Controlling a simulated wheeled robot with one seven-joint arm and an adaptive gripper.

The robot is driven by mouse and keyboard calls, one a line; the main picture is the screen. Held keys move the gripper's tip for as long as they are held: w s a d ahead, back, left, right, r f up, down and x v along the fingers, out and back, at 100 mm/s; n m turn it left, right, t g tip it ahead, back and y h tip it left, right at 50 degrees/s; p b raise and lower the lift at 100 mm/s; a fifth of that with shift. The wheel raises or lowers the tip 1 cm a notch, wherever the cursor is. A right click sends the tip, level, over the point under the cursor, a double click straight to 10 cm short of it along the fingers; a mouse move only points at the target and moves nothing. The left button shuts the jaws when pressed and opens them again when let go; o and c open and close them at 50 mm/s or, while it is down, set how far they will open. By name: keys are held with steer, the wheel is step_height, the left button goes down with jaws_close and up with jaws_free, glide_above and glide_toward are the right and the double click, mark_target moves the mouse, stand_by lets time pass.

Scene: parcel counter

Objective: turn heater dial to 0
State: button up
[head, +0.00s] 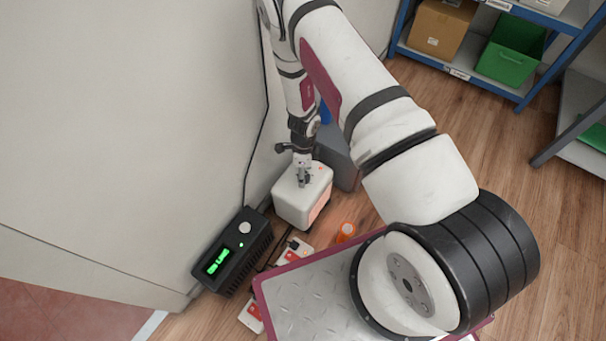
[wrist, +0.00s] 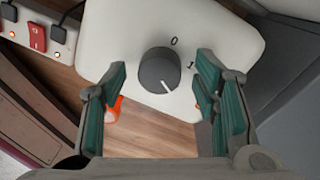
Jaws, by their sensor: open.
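The heater (head: 297,204) is a white rounded box on the floor by the wall, with an orange glow on its side. In the wrist view, its white top (wrist: 130,30) carries a dark round dial (wrist: 155,66). The dial's white pointer line faces down and right, away from the printed 0 and past the 1. Other marks may be hidden behind the right finger. My gripper (head: 304,178) is over the heater's top. In the wrist view, my gripper (wrist: 162,82) is open, its green-padded fingers left and right of the dial, with gaps on both sides.
A black box with a green display (head: 217,262) stands left of the heater. A power strip (wrist: 37,38) with a red switch lies close by. An orange object (head: 346,230) is on the floor right of the heater. A grey bin (head: 338,155) stands behind it.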

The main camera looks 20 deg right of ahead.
steer(key=shift+f, duration=0.15)
steer(key=c, duration=1.2)
steer(key=shift+o, duration=0.2)
